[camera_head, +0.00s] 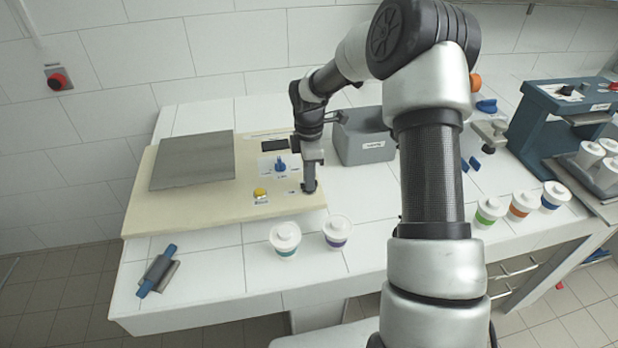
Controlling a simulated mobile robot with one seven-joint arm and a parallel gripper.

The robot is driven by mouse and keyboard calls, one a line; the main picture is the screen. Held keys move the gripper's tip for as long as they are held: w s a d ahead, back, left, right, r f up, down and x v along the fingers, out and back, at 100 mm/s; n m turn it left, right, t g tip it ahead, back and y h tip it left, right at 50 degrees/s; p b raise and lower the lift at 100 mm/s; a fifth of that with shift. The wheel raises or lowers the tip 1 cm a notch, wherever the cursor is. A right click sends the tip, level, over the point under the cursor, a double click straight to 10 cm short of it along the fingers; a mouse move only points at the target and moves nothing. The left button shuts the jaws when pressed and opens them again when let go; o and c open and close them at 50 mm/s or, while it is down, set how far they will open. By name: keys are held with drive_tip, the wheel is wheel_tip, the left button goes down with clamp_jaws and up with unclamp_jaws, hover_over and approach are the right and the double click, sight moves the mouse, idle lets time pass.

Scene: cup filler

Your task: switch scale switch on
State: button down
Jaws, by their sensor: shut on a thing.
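The scale is a beige slab (225,212) with a grey weighing plate (193,161) on its left. Its panel on the right has a dark display (274,146), a blue knob (280,166) on a white label and a yellow button (260,193). My gripper (309,187) points down at the panel's right edge, right of the yellow button. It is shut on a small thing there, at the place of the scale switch. The fingers mostly hide the switch, so I cannot tell its position.
A grey bin (364,138) stands close behind and right of my gripper. Two lidded cups, one teal-banded (285,239) and one purple-banded (337,231), stand in front of the scale. A blue-handled tool (157,271) lies front left. More cups and a blue machine (546,125) are at right.

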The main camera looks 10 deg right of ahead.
drive_tip(key=m+b, duration=0.1)
drive_tip(key=m, duration=0.5)
drive_tip(key=m+b, duration=0.1)
drive_tip(key=m, duration=0.4)
drive_tip(key=m+b, duration=0.1)
drive_tip(key=m, duration=0.5)
drive_tip(key=shift+m, duration=0.4)
idle(0.3)
drive_tip(key=c, duration=1.8)
unclamp_jaws()
drive_tip(key=shift+c, duration=0.2)
drive_tip(key=shift+r, duration=0.1)
